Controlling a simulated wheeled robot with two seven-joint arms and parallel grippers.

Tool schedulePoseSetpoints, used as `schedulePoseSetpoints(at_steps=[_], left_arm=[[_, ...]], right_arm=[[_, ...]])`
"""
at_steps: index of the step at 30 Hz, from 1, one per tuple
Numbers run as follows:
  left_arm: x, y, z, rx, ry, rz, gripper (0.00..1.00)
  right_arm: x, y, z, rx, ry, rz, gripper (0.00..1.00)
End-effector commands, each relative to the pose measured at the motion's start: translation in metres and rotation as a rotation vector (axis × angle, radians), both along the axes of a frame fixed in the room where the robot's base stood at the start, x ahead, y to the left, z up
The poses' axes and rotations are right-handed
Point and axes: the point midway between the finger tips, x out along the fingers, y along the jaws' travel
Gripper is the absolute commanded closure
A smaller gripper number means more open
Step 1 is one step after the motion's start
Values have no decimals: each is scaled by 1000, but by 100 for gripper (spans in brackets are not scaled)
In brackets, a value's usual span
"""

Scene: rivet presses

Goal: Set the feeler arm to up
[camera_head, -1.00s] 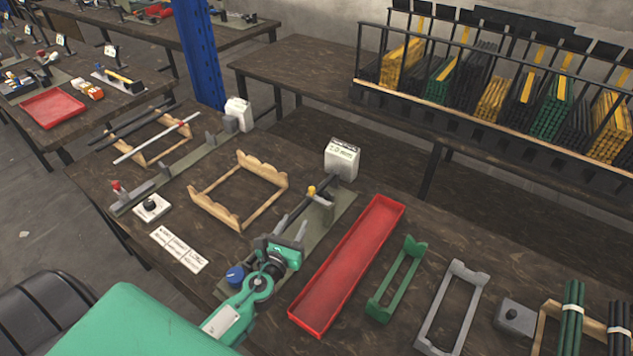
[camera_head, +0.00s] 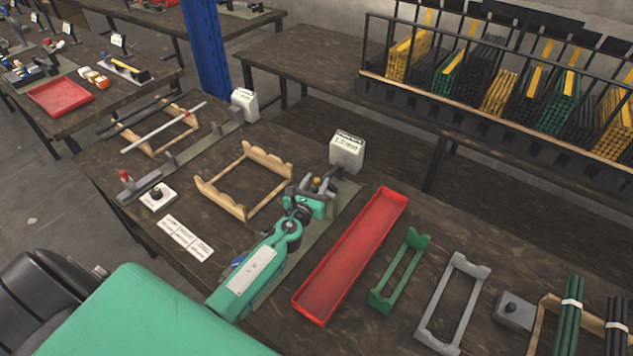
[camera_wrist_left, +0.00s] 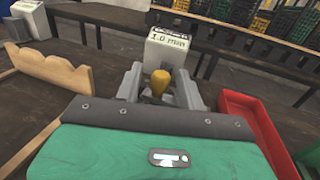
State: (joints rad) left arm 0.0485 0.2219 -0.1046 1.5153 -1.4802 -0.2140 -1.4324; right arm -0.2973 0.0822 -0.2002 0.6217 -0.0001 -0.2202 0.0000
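The feeler arm's yellow knob (camera_head: 316,181) shows at the far end of the gauge fixture (camera_head: 346,193), just in front of a white block (camera_head: 346,152). The knob also shows in the left wrist view (camera_wrist_left: 160,82). My left gripper (camera_head: 317,186) is at the knob, its grey fingers spread on either side of it. In the left wrist view these fingers (camera_wrist_left: 159,88) flank the knob with space between them. I cannot tell whether they touch it. My gripper hides most of the feeler arm, so its position is unclear. My right gripper is out of view.
A long red tray (camera_head: 351,255) lies right of the fixture. A wooden rack (camera_head: 217,198) stands to the left. A green rack (camera_head: 400,271) and grey rack (camera_head: 453,303) stand further right. A label card (camera_head: 185,238) lies left of my arm.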

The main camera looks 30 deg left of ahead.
Motion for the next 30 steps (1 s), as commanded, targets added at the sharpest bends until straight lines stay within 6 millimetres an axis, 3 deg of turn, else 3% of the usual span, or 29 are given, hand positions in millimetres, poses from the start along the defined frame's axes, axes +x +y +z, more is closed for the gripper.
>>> schedulePoseSetpoints(at_steps=[12,18,30], left_arm=[[6,1,0,0,0,0,63],[6,0,0,0,0,0,100],[6,0,1,36,-5,-1,100]], right_arm=[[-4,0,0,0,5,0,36],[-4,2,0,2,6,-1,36],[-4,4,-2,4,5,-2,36]])
